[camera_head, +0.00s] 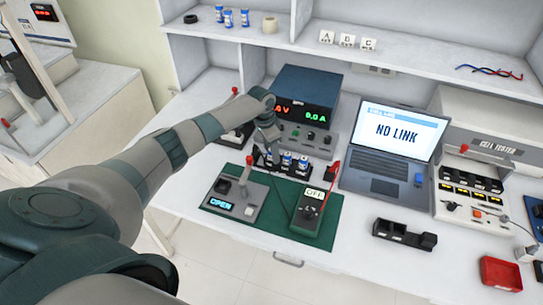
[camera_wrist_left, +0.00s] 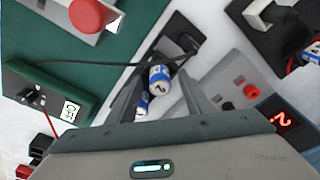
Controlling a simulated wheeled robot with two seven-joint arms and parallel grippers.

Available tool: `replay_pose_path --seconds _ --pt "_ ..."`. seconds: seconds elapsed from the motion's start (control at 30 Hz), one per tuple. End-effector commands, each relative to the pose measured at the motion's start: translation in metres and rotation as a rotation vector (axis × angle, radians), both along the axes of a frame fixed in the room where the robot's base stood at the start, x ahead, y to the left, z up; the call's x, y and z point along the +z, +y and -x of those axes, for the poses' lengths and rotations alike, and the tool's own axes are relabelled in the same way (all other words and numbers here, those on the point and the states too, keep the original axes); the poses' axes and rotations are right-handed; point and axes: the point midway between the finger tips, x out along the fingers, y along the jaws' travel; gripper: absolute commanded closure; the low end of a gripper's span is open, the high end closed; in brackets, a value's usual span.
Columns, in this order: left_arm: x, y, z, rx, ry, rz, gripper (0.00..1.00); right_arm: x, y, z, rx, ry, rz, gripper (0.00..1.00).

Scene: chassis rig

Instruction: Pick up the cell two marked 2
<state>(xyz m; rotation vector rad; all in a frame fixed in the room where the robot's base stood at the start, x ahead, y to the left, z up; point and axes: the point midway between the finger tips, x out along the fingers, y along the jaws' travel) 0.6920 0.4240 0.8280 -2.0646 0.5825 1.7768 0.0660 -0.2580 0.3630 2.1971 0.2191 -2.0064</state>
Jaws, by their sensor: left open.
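A black cell holder (camera_head: 265,163) stands on the bench behind the green mat and carries blue-and-white cells (camera_head: 287,160). My left gripper (camera_head: 270,142) is over the holder, pointing down. In the left wrist view, my left gripper (camera_wrist_left: 163,88) is open, and a blue-and-white cell (camera_wrist_left: 159,77) shows between its fingers. A second cell (camera_wrist_left: 142,104) lies close by, partly hidden by the left finger. I see a dark mark on the first cell but cannot read it surely. Whether the fingers touch a cell cannot be told. My right gripper is not in view.
The green mat (camera_head: 327,240) holds a switch box reading OPEN (camera_head: 235,192) and a meter reading OFF (camera_head: 313,208). A power supply (camera_head: 300,90) stands behind the holder. A laptop (camera_head: 395,140) is to the right. Several cells (camera_head: 228,18) stand on the shelf.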

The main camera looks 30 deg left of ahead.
Motion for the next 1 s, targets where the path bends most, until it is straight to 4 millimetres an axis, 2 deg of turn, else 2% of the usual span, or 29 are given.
replay_pose_path --seconds 0.2,0.23,0.4,0.43,0.77,1.0 --pt "0.0 0.0 0.0 0.0 0.0 0.0 0.53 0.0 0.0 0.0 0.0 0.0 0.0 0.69" --pt "0.0 0.0 0.0 0.0 0.0 0.0 0.56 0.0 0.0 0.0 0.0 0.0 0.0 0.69" --pt "0.0 0.0 0.0 0.0 0.0 0.0 0.96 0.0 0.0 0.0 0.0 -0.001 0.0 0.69" --pt "0.0 0.0 0.0 0.0 0.0 0.0 1.0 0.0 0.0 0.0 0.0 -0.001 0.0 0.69" --pt "0.003 0.0 -0.001 0.0 -0.001 0.0 1.0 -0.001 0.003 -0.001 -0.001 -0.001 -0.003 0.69" --pt "0.024 0.0 -0.001 -0.001 -0.004 0.0 1.0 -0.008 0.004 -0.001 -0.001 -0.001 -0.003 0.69"
